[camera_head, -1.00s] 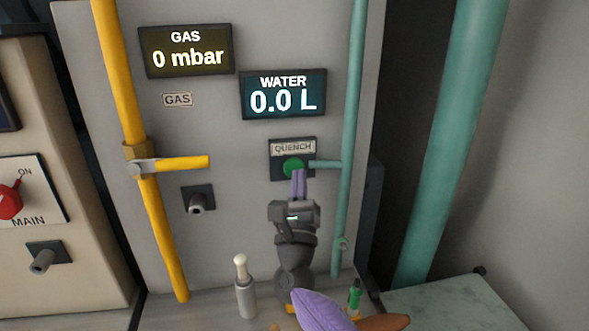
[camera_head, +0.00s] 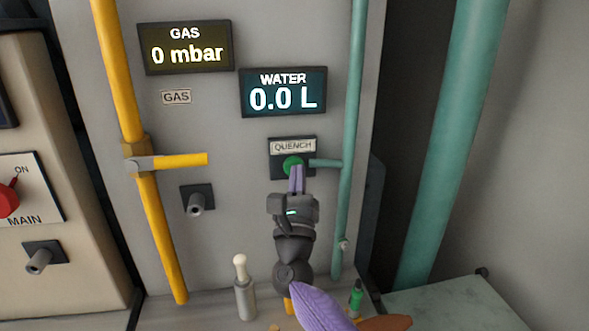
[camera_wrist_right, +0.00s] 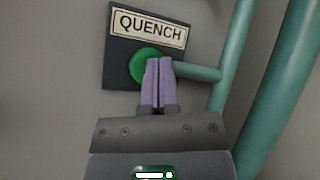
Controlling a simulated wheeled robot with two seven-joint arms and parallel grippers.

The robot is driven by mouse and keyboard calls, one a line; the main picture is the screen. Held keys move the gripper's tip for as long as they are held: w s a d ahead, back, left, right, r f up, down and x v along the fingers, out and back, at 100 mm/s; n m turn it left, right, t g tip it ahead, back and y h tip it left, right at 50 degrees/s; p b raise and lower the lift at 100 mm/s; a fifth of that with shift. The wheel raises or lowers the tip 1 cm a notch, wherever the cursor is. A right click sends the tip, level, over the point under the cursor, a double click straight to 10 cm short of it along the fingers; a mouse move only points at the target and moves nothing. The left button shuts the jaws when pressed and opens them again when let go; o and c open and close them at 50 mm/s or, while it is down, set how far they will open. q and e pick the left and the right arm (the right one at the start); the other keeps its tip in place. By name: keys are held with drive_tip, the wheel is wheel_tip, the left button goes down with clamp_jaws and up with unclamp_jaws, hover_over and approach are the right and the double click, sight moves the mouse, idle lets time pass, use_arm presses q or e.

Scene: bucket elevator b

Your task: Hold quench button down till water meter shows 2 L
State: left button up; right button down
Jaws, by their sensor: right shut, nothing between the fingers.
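The green quench button (camera_head: 292,162) sits on a dark plate under a QUENCH label (camera_head: 293,146). My right gripper (camera_head: 297,168) is shut with its purple fingertips in front of the lower part of the button. In the right wrist view the shut fingertips (camera_wrist_right: 158,60) overlap the right side of the green button (camera_wrist_right: 143,66); I cannot tell whether they touch it. The water meter (camera_head: 283,93) reads 0.0 L. My left gripper is not in view.
A thin teal pipe (camera_head: 350,130) runs just right of the button, with a short branch toward it. A yellow gas pipe with a yellow lever (camera_head: 180,160) is to the left. The gas display (camera_head: 186,47) reads 0 mbar. A red MAIN switch (camera_head: 8,200) is far left.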

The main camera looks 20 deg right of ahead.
drive_tip(key=shift+w, duration=0.15)
drive_tip(key=shift+w+b, duration=0.15)
drive_tip(key=shift+b, duration=0.15)
idle(1.2)
idle(1.4)
idle(1.4)
idle(1.3)
